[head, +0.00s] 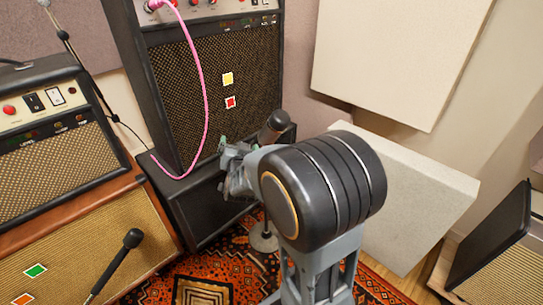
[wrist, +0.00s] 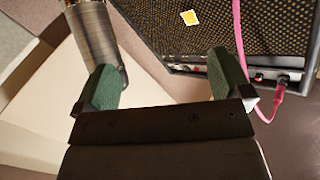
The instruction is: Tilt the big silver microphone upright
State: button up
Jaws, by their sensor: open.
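The big silver microphone (wrist: 94,38) shows at the upper left of the wrist view as a ribbed metallic cylinder, cut off by the top edge. In the head view the microphone (head: 273,126) looks dark and tilted, its upper end leaning right, in front of the tall amp; my arm hides part of it. My gripper (wrist: 166,80) is open with green finger pads and nothing between them. In the wrist view its left finger overlaps the microphone's lower end; I cannot tell whether they touch. In the head view my gripper (head: 224,150) is just left of the microphone.
A tall black amp (head: 178,95) with a pink cable (head: 204,80) stands behind. A brown amp stack (head: 50,150) is at left, with a small black microphone (head: 132,239) before it. A pale panel (head: 425,195) leans at right. A round stand base (head: 263,238) rests on the patterned rug.

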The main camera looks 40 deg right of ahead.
aim_at(270, 138)
jog(key=s+d+f+m+g+h+b, duration=0.1)
jog(key=s+d+f+m+h+b, duration=0.2)
jog(key=d+f+m+h+b, duration=0.45)
jog(key=w+d+r, duration=0.1)
jog(key=w+d, duration=0.1)
jog(key=w+d+r+n+h, duration=0.1)
jog(key=w+d+r, duration=0.1)
jog(key=w+d, duration=0.1)
jog(key=w+d+r+n, duration=0.1)
jog(key=w+d, duration=0.2)
jog(key=shift+w+d+r+h+b, duration=0.15)
jog(key=shift+d+r+h+b, duration=0.1)
jog(key=shift+b, duration=0.1)
jog(key=shift+c, duration=0.3)
jog(key=c, duration=1.2)
jog(key=shift+n, duration=0.25)
